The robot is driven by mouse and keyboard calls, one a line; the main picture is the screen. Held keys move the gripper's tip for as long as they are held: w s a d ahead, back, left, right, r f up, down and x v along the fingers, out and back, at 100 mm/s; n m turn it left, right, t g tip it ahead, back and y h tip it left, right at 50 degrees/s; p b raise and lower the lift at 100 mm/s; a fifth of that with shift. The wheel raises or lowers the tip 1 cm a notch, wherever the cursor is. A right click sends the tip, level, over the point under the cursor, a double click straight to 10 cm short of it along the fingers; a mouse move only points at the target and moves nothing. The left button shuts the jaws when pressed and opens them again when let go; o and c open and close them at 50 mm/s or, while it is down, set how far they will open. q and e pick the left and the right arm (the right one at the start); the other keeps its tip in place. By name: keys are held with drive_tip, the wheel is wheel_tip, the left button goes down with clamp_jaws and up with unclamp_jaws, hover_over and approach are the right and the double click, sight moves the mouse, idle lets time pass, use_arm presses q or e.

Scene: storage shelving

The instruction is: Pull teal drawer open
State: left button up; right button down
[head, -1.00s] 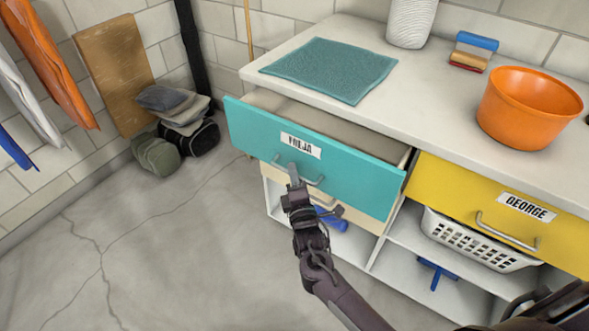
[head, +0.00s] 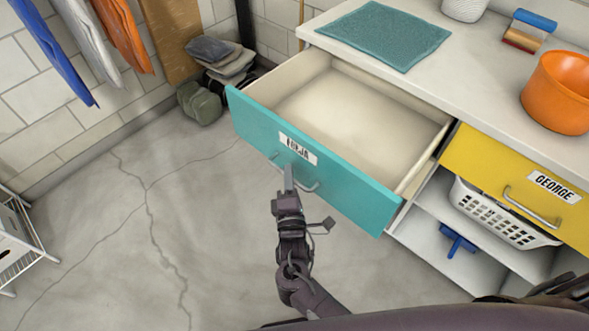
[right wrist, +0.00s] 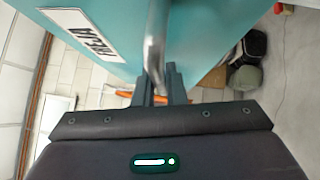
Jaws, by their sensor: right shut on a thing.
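The teal drawer (head: 335,178), labelled "FREJA", is pulled well out of the white cabinet in the head view. Its pale inside (head: 350,108) shows and looks empty. My right gripper (head: 289,180) is at the drawer front, shut on its metal handle (head: 310,187). In the right wrist view the fingers of my right gripper (right wrist: 160,85) close around the handle bar (right wrist: 155,45), with the teal front (right wrist: 205,30) behind it. My left gripper is not in view.
A teal cloth (head: 385,35), a brush (head: 528,31) and an orange bowl (head: 558,92) are on the counter. A yellow drawer (head: 520,180) beside it is shut. A white basket (head: 500,213) sits below. Bags (head: 215,75) lie by the wall. The floor at left is mostly clear.

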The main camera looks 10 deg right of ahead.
drive_tip(key=c, duration=1.5)
unclamp_jaws()
drive_tip(key=shift+s, duration=0.1)
drive_tip(key=s+f, duration=0.1)
drive_tip(key=s, duration=0.6)
drive_tip(key=shift+s+a, duration=0.25)
drive_tip(key=shift+a, duration=0.2)
drive_tip(key=shift+f, duration=0.1)
